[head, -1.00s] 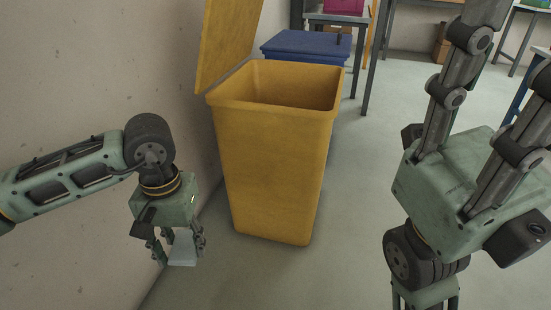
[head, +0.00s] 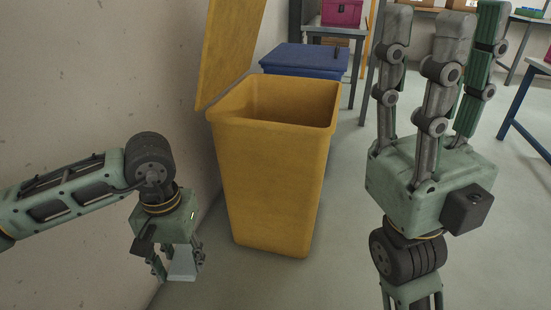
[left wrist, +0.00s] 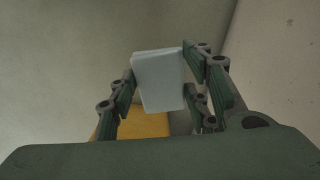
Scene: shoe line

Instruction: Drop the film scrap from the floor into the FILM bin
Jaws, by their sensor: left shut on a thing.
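A pale grey, flat film scrap (head: 183,263) hangs in my left gripper (head: 176,272), which is shut on it with the fingers pointing down. In the left wrist view the scrap (left wrist: 160,80) sits between the fingers of the left gripper (left wrist: 162,92). A tall yellow bin (head: 268,185) stands right of the left gripper with its lid (head: 232,45) open. The left gripper is beside the bin and below its rim, apart from it. I see no label on the bin. My right gripper (head: 440,40) points up, fingers spread, with nothing between them.
A wall (head: 80,80) runs close along the left side of the arm and bin. A blue bin (head: 305,60) stands behind the yellow one. A table with a pink box (head: 342,12) is behind that. The floor (head: 340,220) right of the yellow bin is clear.

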